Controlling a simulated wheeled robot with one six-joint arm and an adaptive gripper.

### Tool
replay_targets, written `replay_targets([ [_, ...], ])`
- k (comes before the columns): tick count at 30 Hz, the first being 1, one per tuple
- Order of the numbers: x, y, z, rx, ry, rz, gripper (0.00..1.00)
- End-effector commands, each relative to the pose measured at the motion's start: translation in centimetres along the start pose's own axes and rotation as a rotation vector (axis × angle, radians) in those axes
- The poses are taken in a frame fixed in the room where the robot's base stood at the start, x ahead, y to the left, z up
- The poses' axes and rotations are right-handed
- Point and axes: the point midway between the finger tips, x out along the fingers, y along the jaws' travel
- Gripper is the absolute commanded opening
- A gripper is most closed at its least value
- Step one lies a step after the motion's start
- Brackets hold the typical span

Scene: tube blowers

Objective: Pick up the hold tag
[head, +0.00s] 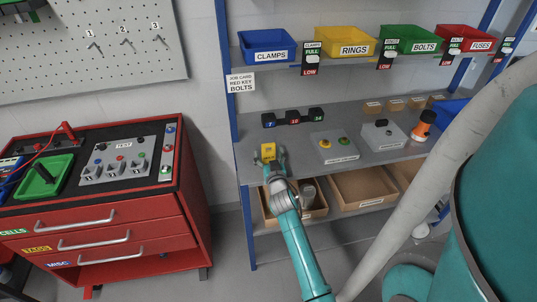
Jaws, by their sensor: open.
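A small yellow tag with dark markings (268,150), which looks like the hold tag, is near the left front corner of the grey workbench shelf (300,152). My gripper (274,157) is open at the shelf's front edge, with its fingers pointing toward the tag. The fingertips are close to the tag's lower part and partly overlap it in the picture. I cannot tell whether they touch it or are on both sides of it.
Dark numbered blocks (293,117) stand behind the tag. A grey box with buttons (334,146) is to its right. A blue rack post (236,150) rises just left. Cardboard bins (362,186) sit below. A red tool cart (110,225) is at left.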

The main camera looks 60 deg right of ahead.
Motion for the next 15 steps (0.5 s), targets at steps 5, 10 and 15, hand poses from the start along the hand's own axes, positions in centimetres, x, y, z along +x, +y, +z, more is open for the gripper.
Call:
replay_targets([
  [5,-0.04,0.01,0.02,0.0,0.0,0.0,0.71],
  [10,-0.05,0.01,0.02,0.0,0.0,0.0,0.29],
  [15,-0.05,0.0,0.02,0.001,0.0,0.0,0.26],
])
